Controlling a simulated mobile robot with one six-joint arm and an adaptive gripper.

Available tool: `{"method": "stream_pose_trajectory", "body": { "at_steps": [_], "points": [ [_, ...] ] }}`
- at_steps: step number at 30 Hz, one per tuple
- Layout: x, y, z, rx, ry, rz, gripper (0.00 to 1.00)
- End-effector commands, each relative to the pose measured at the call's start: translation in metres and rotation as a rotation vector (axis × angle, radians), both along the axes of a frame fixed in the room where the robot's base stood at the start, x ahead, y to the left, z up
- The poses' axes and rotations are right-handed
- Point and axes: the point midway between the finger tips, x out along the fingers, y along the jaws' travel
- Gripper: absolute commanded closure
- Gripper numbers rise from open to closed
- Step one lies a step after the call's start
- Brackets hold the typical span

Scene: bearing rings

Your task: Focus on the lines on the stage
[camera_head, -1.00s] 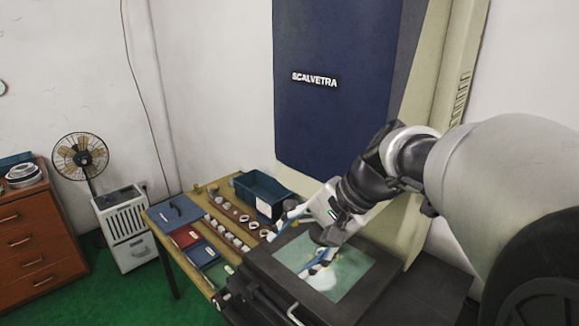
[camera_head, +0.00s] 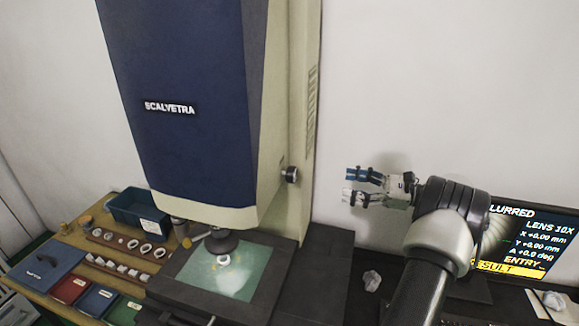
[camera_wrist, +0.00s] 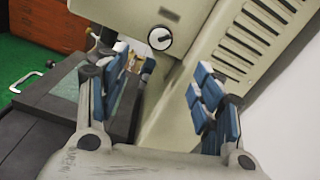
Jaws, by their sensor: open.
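The stage glass (camera_head: 190,270) of the measuring machine is lit greenish under the lens (camera_head: 222,241). A small pale ring-like part (camera_head: 223,261) sits on it below the lens. A round dark knob (camera_head: 291,174) sticks out of the machine's right side. In the wrist view the knob (camera_wrist: 160,38) shows as a dial with a white mark, ahead between my fingers. My gripper (camera_head: 356,184) is open and empty, to the right of the knob and apart from it. Its blue-padded fingers spread wide in the wrist view (camera_wrist: 160,88). The screen (camera_head: 525,240) partly reads "LURRED", "LENS 10X", "ENTRY".
A wooden table (camera_head: 70,240) at the left holds a blue bin (camera_head: 138,213), several rings and coloured trays. The machine's cream column (camera_head: 300,120) stands left of my gripper. White wall lies behind it.

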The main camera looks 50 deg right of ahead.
Motion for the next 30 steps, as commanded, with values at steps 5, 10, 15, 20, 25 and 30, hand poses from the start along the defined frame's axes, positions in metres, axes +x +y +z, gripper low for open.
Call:
{"method": "stream_pose_trajectory", "body": {
  "at_steps": [5, 10, 15, 20, 25, 30],
  "points": [
    [0.019, 0.01, -0.001, 0.004, 0.0, 0.001, 0.39],
    [0.052, 0.028, -0.002, 0.003, 0.001, 0.003, 0.39],
    [0.086, 0.045, -0.001, 0.001, 0.0, 0.004, 0.39],
    [0.115, 0.06, -0.002, 0.001, 0.001, 0.002, 0.39],
    [0.139, 0.072, -0.001, 0.0, 0.001, 0.0, 0.39],
    [0.15, 0.078, -0.001, 0.0, 0.001, 0.0, 0.39]
  ]
}}
